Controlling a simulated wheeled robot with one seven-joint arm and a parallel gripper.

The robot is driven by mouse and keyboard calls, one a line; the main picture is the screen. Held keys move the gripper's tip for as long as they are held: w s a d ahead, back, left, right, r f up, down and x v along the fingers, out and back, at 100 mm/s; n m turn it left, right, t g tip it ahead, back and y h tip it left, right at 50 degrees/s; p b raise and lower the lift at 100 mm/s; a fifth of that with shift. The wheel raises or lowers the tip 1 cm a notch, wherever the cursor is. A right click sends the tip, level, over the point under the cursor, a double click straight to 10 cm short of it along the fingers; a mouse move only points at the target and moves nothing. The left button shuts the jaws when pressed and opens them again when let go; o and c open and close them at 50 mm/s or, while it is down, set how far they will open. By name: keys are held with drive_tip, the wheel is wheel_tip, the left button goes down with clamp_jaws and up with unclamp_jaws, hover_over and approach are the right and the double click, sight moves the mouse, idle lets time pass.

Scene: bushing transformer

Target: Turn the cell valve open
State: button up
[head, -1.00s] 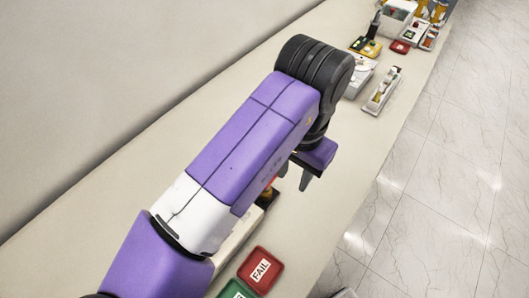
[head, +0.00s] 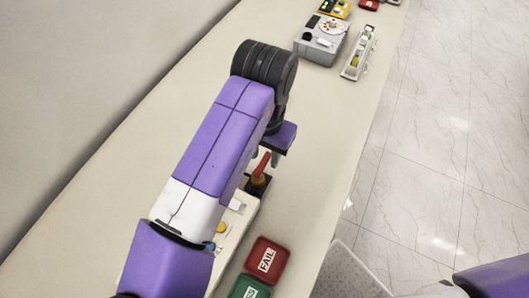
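A valve with a red lever (head: 262,164) stands on a dark block at the end of a pale panel (head: 236,232) on the bench; I take it to be the cell valve. The lever points up and slightly right. My gripper (head: 275,158) hangs just above and right of the lever, under its purple palm. One grey finger shows close beside the lever; I cannot tell whether it touches. The other finger is not clearly seen, so the opening is unclear. My purple and white forearm hides much of the panel.
A red FAIL tray (head: 267,261) and a green tray (head: 250,287) lie at the near right. A grey box with a dial (head: 322,40) and a narrow clear-sided holder (head: 358,54) stand farther back. Bench between them and the valve is clear. The floor (head: 430,150) is right.

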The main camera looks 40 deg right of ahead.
drive_tip(key=shift+f, duration=0.25)
drive_tip(key=shift+c, duration=0.3)
clamp_jaws()
